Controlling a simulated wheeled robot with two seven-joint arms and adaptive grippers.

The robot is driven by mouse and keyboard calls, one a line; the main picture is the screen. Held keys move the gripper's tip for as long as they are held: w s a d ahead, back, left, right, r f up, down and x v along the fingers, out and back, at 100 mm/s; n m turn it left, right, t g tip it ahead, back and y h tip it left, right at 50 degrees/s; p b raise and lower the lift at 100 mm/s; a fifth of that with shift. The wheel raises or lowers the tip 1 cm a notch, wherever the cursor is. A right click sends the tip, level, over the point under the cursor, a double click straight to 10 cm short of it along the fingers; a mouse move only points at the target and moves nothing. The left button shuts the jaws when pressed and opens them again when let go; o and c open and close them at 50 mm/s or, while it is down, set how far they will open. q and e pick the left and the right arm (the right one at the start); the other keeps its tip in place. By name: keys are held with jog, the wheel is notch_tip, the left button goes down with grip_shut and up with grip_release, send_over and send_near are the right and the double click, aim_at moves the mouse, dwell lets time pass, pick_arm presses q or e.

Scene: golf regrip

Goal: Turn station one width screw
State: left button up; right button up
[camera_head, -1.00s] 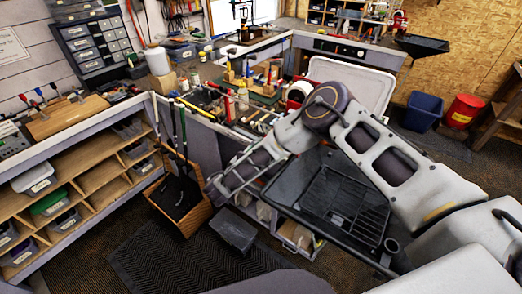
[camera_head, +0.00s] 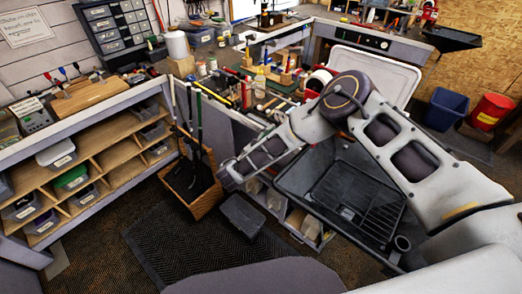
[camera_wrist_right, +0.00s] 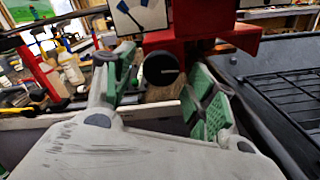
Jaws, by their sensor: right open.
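In the right wrist view, a round black knob (camera_wrist_right: 161,68) with a small pale mark faces me below a red block (camera_wrist_right: 203,35). I cannot tell for sure that it is the station one width screw. My right gripper (camera_wrist_right: 163,88) is open, with green-padded fingers on either side of the knob and apart from each other; whether a pad touches it is unclear. In the head view my right gripper (camera_head: 232,177) is at the bench's near edge, right of the golf clubs, and the knob cannot be made out there. My left gripper is not in view.
A wooden bin (camera_head: 190,190) with golf clubs stands left of my right gripper. A dark tray with a grid (camera_head: 358,200) lies below my right arm; its wire grid also shows at the wrist view's right. The bench holds many tools and bottles.

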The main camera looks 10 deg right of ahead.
jog(key=v, duration=1.1)
jog(key=shift+s+a, duration=0.25)
jog(key=shift+a, duration=0.05)
dwell(0.3)
dwell(0.7)
